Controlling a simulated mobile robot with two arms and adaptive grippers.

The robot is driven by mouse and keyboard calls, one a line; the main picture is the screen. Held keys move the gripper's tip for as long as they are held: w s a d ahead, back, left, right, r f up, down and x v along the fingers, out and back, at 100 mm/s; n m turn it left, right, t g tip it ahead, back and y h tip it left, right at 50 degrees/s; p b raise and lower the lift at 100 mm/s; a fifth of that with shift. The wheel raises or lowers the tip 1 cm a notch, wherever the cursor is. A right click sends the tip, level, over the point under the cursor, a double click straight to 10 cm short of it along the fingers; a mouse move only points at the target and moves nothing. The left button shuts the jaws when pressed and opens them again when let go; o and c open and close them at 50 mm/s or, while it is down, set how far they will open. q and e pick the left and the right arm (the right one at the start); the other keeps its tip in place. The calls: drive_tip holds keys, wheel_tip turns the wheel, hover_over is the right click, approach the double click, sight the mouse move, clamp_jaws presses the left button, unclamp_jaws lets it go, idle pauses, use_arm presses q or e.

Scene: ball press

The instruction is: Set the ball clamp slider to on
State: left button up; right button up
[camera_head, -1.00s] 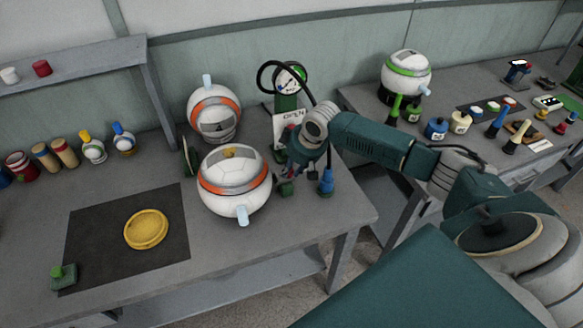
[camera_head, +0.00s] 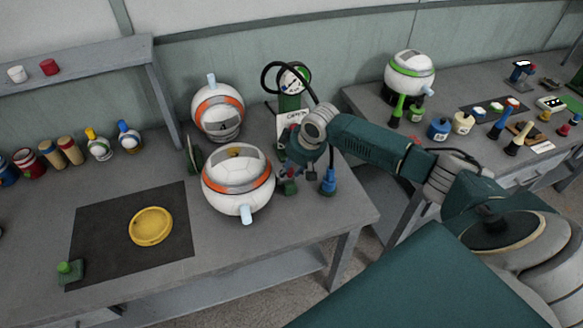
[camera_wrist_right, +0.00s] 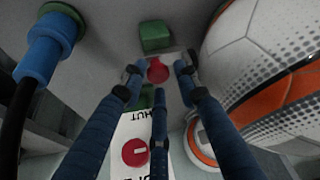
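In the right wrist view a red round knob (camera_wrist_right: 158,70) sits between a green block (camera_wrist_right: 155,36) and another green part partly behind my fingers. I take this knob to be the slider's handle. My right gripper (camera_wrist_right: 158,82) is open, with its blue fingers spread around the knob; contact cannot be made out. A second red knob (camera_wrist_right: 135,152) shows on a white sign with lettering. In the head view my right gripper (camera_head: 301,178) points down beside the orange-banded white ball (camera_head: 237,202), and hides most of the slider. My left gripper is not in view.
A blue hose fitting (camera_head: 328,181) stands close right of the gripper. A gauge with a black hose (camera_head: 294,79) and another orange-banded ball (camera_head: 218,115) stand behind. A dark mat (camera_head: 100,225) carries a yellow disc (camera_head: 150,226). A second table is at right.

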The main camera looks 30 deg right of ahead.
drive_tip(key=v, duration=1.2)
drive_tip(key=shift+a, duration=0.1)
